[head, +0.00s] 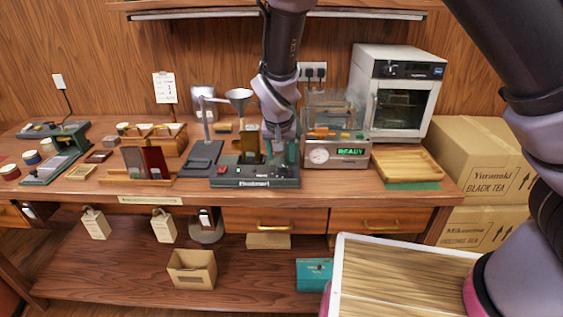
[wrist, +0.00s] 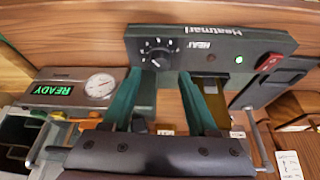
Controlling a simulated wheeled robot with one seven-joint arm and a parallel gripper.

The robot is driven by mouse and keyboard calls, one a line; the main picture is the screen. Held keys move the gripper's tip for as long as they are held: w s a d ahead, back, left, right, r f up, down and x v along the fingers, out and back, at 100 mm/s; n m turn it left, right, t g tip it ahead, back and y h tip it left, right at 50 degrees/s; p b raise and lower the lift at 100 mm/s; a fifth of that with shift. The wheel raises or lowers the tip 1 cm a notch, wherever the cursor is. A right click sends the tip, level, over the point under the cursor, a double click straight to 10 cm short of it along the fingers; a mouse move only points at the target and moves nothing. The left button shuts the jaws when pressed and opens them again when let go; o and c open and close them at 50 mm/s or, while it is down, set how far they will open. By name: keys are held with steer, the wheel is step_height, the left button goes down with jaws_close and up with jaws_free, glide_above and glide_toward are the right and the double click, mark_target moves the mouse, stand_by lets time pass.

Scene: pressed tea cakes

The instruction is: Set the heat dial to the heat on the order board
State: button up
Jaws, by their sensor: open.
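The heat dial (wrist: 157,53) is a black knob with white marks around it, on the dark front panel of the Heatmari unit (head: 235,183). The wrist view shows the panel upside down, with a lit green lamp and a red switch beside the dial. My gripper (wrist: 160,88) is open, its two teal fingers apart and their tips just short of the panel by the dial. Nothing shows between the fingertips, and I cannot tell whether they touch the panel. In the head view my gripper (head: 281,150) is above the unit. The order board (head: 165,88) hangs on the back wall; its writing is too small to read.
A press with a round gauge and a green READY display (head: 350,151) stands close right of the unit. A funnel stand (head: 207,130) is at its left. A white oven (head: 398,92) and wooden tray (head: 408,162) are farther right.

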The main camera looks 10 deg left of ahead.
steer(key=v, duration=0.6)
steer(key=shift+d, duration=0.1)
